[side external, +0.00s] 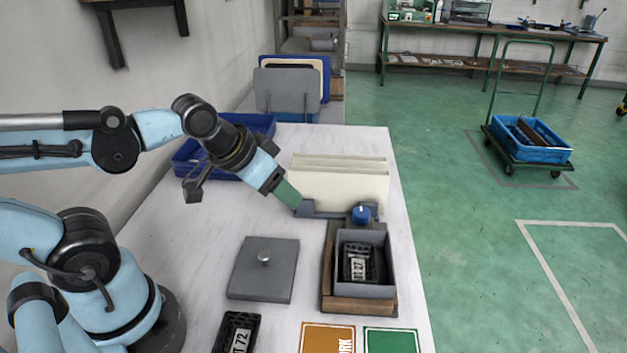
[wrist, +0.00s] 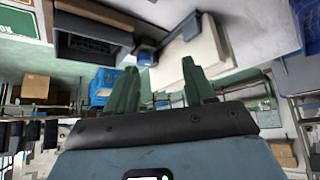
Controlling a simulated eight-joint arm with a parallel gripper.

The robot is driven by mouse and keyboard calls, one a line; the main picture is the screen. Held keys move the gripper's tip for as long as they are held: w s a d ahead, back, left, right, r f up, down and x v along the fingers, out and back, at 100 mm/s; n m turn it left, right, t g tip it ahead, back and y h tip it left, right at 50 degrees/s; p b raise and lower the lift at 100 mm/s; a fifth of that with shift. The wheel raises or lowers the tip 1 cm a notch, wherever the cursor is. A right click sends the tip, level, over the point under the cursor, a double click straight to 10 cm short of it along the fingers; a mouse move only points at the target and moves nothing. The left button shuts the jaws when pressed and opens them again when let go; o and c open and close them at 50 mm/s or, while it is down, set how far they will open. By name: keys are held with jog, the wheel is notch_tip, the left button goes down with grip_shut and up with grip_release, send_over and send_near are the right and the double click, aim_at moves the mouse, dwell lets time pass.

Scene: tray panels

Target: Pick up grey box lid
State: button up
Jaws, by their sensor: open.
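The grey box lid (side external: 250,285) lies flat on the white table in the side external view, with a small round metal knob (side external: 264,257) on top. It is left of an open grey box (side external: 378,292) that holds a black labelled piece (side external: 358,265). My gripper (side external: 288,196) is beyond the lid and above the table, close to the cream upright panels (side external: 340,185). It is apart from the lid. In the wrist view its green fingers (wrist: 160,70) stand apart with nothing between them. I cannot make out the lid in the wrist view.
The cream panels stand in a blue-grey rack (side external: 318,209) with a blue knob (side external: 361,215) in front. A blue bin (side external: 190,155) is behind my arm. A black labelled tray (side external: 238,332) and orange (side external: 327,340) and green (side external: 390,341) signs are at the near edge.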

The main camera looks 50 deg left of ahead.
jog(key=m+g, duration=0.4)
jog(key=g, duration=0.2)
send_over(264, 255)
jog(key=shift+h, duration=0.3)
notch_tip(264, 255, down, 5)
jog(key=shift+s+a+f, duration=0.1)
jog(key=shift+s+a, duration=0.05)
jog(key=shift+f, duration=3)
grip_shut()
